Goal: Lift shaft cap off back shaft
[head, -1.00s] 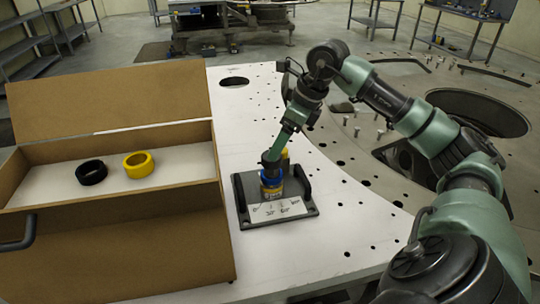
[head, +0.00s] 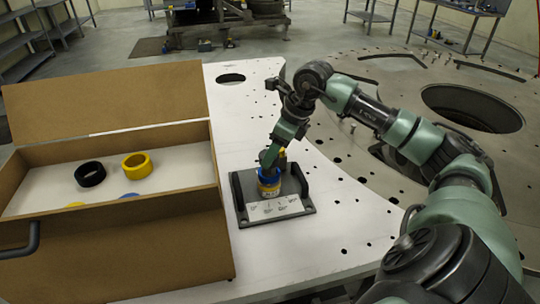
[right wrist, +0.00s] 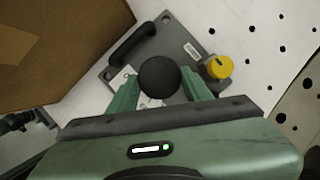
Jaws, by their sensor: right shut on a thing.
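My right gripper (right wrist: 160,85) is shut on a black round-topped cap (right wrist: 159,76) above the dark turret plate (right wrist: 172,38). In the head view the right gripper (head: 268,165) is at a blue ring (head: 267,174) with a yellow ring (head: 269,188) below it, on the front part of the plate (head: 242,197). Whether the cap touches what is under it is hidden. A second post with a yellow top (right wrist: 219,67) stands beside the gripper on the plate, and shows partly behind my fingers in the head view. My left gripper is not in view.
An open brown box (head: 120,240) stands left of the plate, its lid raised. It holds a black ring (head: 90,174), a yellow ring (head: 137,165), and partly hidden blue and yellow items near its front wall. Plate handles (right wrist: 135,42) rise beside the gripper. The white table (head: 340,225) is clear at right.

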